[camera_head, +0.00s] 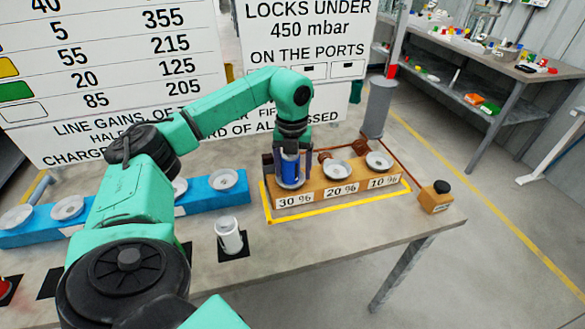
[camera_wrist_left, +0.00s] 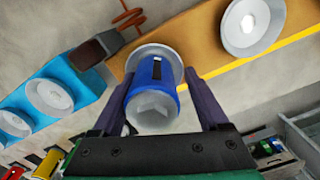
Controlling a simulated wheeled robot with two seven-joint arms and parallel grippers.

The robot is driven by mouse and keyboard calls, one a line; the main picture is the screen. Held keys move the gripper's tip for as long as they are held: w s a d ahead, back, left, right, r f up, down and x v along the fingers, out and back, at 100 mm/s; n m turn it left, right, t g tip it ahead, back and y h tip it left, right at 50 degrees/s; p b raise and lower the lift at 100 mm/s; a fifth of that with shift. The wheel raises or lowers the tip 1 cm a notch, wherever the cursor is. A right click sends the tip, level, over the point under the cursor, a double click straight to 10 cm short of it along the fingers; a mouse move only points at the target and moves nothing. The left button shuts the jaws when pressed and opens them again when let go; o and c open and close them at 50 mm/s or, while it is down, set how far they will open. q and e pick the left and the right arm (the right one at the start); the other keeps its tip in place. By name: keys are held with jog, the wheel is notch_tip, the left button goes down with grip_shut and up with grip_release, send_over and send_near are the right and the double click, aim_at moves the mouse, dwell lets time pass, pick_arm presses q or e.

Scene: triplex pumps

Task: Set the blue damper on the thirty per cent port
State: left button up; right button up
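The blue damper (camera_head: 290,168) stands upright at the thirty per cent port (camera_head: 289,185), the left cup on the orange-brown block (camera_head: 327,190). In the left wrist view the blue damper (camera_wrist_left: 154,84) sits against the pale port cup (camera_wrist_left: 150,51); how fully it is seated is hidden. My left gripper (camera_head: 288,163) reaches down over it with one finger on each side. In the left wrist view the fingers of this gripper (camera_wrist_left: 158,95) look slightly apart from the damper's sides. My right gripper is not in view.
The twenty (camera_head: 337,170) and ten per cent (camera_head: 379,161) ports are empty. A white damper (camera_head: 229,236) stands on a dark square in front. A blue block (camera_head: 215,198) with empty cups is at left. A grey cylinder (camera_head: 378,107) and a black-knobbed box (camera_head: 436,196) flank the port block.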

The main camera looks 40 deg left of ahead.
pick_arm(q)
jog(key=shift+s+f, duration=0.4)
jog(key=shift+f, duration=0.1)
jog(key=shift+a+r, duration=0.1)
jog(key=r, duration=1)
jog(key=shift+w+a+r, duration=0.1)
jog(key=shift+a, duration=0.1)
notch_tip(320, 180, up, 2)
jog(key=shift+r+p, duration=0.1)
jog(key=shift+p, duration=1)
jog(key=shift+w+r, duration=0.1)
jog(key=shift+r, duration=0.3)
jog(key=shift+f, duration=0.1)
